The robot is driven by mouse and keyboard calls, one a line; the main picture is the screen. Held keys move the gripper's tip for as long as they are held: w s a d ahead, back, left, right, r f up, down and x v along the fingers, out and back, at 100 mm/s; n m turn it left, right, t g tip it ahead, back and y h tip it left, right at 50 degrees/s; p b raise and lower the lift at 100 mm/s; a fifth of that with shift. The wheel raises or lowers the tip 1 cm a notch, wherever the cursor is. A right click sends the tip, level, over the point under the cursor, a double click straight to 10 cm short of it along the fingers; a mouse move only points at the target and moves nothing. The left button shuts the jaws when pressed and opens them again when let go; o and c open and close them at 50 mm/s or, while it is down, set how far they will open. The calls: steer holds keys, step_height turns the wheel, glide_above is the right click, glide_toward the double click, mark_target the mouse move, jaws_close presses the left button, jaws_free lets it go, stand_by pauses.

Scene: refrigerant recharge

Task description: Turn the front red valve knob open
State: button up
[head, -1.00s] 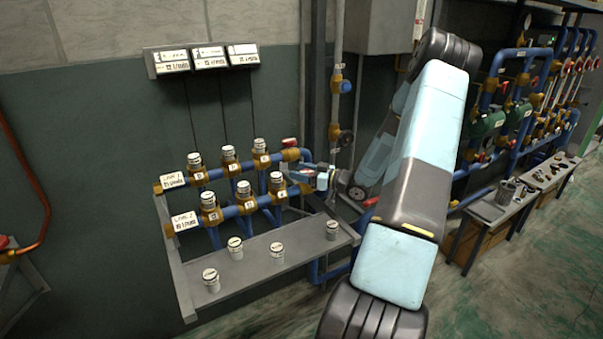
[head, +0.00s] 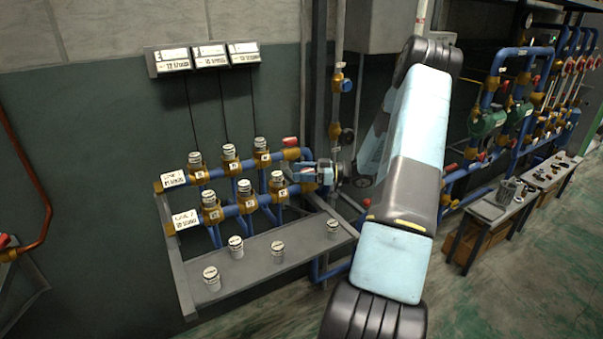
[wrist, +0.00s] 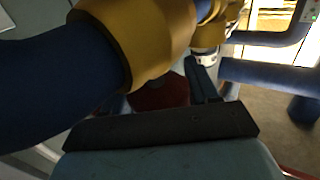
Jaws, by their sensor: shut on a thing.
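My gripper (head: 304,176) is at the right end of the front blue pipe (head: 228,212) of the valve rack. In the wrist view the front red valve knob (wrist: 160,92) shows as a dark red shape beside a dark finger of my gripper (wrist: 178,86), just past the brass fitting (wrist: 160,40). My gripper is shut on this knob; the other finger is hard to make out. In the head view the gripper hides the front knob. The rear red knob (head: 290,141) is in plain sight on the rear pipe, apart from the gripper.
Several brass valves with white caps stand on both pipes. Loose white caps (head: 278,251) stand on the grey shelf (head: 256,262) below. Three displays (head: 206,57) hang on the wall. A vertical pipe with a brass valve (head: 337,81) rises close behind the gripper.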

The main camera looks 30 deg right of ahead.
steer(key=o, duration=1)
steer(key=shift+c, duration=0.2)
steer(key=shift+d, duration=0.1)
steer(key=v, duration=1.3)
steer(key=shift+s+d, duration=0.15)
steer(key=shift+d, duration=0.1)
